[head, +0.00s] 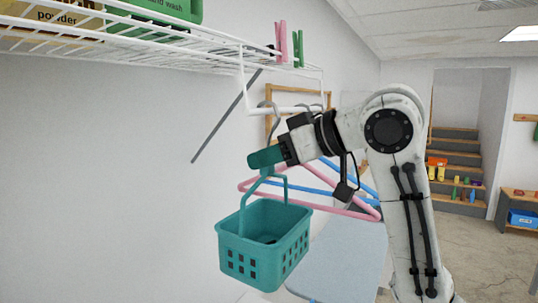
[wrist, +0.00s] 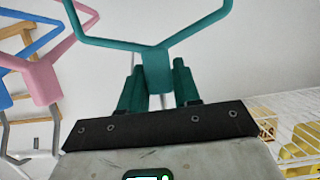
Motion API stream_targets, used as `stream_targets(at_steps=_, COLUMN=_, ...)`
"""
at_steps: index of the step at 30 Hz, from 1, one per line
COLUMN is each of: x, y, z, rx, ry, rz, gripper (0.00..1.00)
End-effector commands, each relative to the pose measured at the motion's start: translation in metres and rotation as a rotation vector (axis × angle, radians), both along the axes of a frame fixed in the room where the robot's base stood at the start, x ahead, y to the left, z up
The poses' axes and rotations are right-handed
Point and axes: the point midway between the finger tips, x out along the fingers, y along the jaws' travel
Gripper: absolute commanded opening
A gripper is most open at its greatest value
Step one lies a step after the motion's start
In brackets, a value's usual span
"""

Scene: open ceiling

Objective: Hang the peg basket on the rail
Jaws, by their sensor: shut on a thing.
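The peg basket (head: 262,255) is a teal plastic basket with square holes and a tall handle. It hangs roughly upright below my gripper (head: 262,159), clear of any surface. My gripper is shut on the top of the handle; in the wrist view the handle's stem (wrist: 158,68) lies between the two teal fingers. The basket's body is outside the wrist view. The white rail (head: 290,110) hangs under the front of the wire shelf, above and slightly right of my gripper. Hanger hooks loop over it. Whether the handle has a hook of its own is hidden.
A pink hanger (head: 345,212) and a blue hanger (head: 320,186) hang from the rail, behind and right of my gripper. The wire shelf (head: 150,40) carries boxes and pegs. A grey diagonal brace (head: 226,117) runs below it. The space left of the basket is free, before the wall.

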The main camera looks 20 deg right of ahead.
Motion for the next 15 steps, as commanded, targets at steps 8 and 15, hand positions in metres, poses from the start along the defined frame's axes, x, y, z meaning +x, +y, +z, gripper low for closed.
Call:
stream_targets(at_steps=8, x=-0.0001, y=-0.0001, z=0.0004, rx=0.001, ry=-0.001, rz=0.0, gripper=0.35)
stream_targets(at_steps=15, x=-0.0001, y=-0.0001, z=0.0002, rx=0.001, ry=-0.001, rz=0.0, gripper=0.58)
